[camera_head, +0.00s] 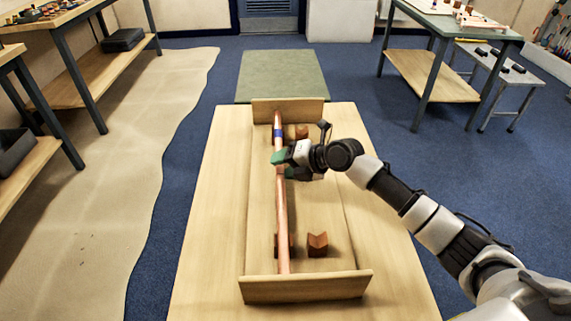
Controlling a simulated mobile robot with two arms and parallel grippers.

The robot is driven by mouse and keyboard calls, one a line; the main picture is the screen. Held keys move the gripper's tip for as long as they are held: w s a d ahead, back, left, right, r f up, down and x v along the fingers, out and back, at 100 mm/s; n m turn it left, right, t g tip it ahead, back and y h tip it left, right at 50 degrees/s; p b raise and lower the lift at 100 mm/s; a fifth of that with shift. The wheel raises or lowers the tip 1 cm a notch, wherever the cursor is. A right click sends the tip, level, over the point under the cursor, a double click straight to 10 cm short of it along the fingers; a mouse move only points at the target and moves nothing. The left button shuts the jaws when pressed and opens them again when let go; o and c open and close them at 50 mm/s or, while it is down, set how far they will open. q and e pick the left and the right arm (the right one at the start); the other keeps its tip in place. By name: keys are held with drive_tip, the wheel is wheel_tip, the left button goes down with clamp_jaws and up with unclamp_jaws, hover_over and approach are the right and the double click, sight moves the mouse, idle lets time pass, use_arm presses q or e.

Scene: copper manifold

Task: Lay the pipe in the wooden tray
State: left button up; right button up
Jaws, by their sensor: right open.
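The copper pipe (281,225) is long and thin and lies lengthwise along the left side of the wooden tray (305,288). A blue band (277,131) marks its far part. The tray has raised end boards and stands on a wooden table. My right gripper (279,164), with green fingertips, is at the pipe just nearer than the blue band. Its jaws are open, with the pipe passing between or beside the tips; I cannot tell if they touch. My left gripper is not in view.
Notched brown blocks stand in the tray, one (317,244) near the front and one (302,132) at the far end. The wooden table (205,250) is bare left of the tray. Workbenches (432,75) stand farther away on both sides.

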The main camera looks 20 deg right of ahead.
drive_tip(key=b+v, duration=0.1)
drive_tip(key=v, duration=0.9)
drive_tip(key=shift+s+d+r, duration=0.2)
drive_tip(key=shift+d+r, duration=0.05)
